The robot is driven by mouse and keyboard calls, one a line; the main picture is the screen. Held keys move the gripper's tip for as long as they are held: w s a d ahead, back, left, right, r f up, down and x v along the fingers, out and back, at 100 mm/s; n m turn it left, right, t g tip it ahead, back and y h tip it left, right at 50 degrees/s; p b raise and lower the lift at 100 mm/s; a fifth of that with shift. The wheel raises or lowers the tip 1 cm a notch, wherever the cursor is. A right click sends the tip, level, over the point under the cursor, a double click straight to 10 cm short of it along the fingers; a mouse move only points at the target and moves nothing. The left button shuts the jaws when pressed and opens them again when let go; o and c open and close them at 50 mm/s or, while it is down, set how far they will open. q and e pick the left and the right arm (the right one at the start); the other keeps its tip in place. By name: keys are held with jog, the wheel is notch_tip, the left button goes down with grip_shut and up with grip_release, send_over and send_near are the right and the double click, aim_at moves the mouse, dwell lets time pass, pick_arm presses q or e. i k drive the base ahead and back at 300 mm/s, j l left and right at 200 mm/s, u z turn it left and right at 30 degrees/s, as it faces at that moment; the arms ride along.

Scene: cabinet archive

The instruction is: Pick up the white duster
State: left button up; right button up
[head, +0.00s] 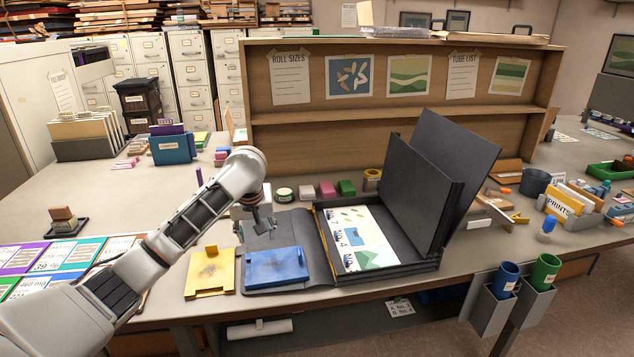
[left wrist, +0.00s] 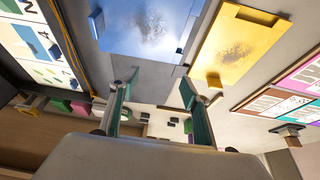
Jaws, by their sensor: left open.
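My left gripper (head: 262,225) is open and empty, pointing down above the table behind the blue tray. It is in front of and to the left of the whitish block, apart from it. In the left wrist view, the open fingers (left wrist: 160,92) have nothing between them. My right gripper is not in view.
A blue tray (head: 276,267) and a yellow tray (head: 210,274) lie at the table's front. An open black box (head: 388,274) with printed sheets stands to their right, its raised lid an obstacle. A green block (head: 346,188) sits beside the pink one.

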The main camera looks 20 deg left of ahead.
aim_at(306, 193)
jog(key=i, duration=1.2)
